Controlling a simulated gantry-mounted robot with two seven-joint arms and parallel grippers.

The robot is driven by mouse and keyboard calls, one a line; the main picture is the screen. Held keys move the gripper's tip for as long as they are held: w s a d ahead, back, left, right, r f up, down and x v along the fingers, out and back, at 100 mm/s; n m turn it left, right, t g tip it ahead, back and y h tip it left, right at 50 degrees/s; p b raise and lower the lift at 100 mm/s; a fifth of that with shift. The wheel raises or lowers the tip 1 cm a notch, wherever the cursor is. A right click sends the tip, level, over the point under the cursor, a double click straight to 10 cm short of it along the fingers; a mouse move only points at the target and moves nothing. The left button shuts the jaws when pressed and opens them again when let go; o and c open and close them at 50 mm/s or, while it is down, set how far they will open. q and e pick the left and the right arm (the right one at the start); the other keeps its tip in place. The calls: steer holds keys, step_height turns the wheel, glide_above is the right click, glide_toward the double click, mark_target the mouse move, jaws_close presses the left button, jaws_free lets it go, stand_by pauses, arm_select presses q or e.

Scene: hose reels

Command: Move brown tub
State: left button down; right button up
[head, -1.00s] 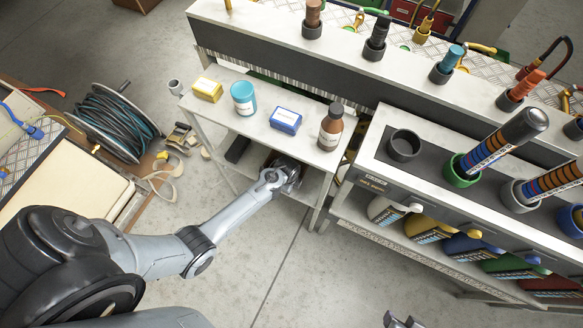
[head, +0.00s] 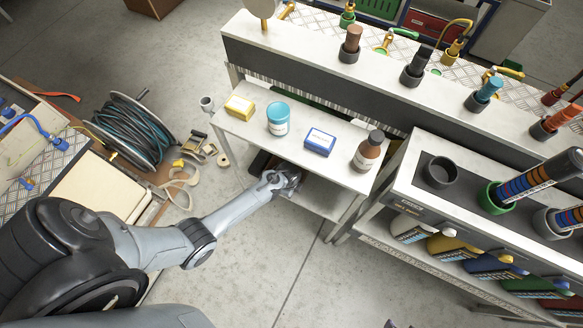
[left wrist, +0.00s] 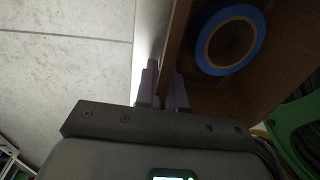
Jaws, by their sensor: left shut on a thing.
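The brown tub (left wrist: 182,40) shows in the left wrist view as a brown wall with a dark inside. A blue tape roll (left wrist: 256,48) lies in it. My left gripper (left wrist: 164,88) has one finger on each side of the tub's wall and is shut on it. In the head view my left gripper (head: 290,182) is low at the front of the small table, by its lower shelf. The tub is mostly hidden there under the tabletop. Only a sliver of what seems my right gripper (head: 390,323) shows at the bottom edge; its jaws cannot be made out.
The tabletop (head: 245,128) holds a yellow box (head: 240,106), a teal tub (head: 278,118), a blue box (head: 320,141) and a brown bottle (head: 368,152). A hose reel (head: 132,132) stands left. A rack of bottles (head: 450,245) stands right. Floor in front is clear.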

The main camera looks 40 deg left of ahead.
arm_select(q)
steer(key=shift+a, duration=0.15)
steer(key=c, duration=1.2)
jaws_free()
steer(key=shift+o, duration=0.2)
step_height(320, 180, up, 8)
steer(key=p, duration=0.3)
steer(key=shift+s+f, duration=0.25)
steer(key=shift+s, duration=0.15)
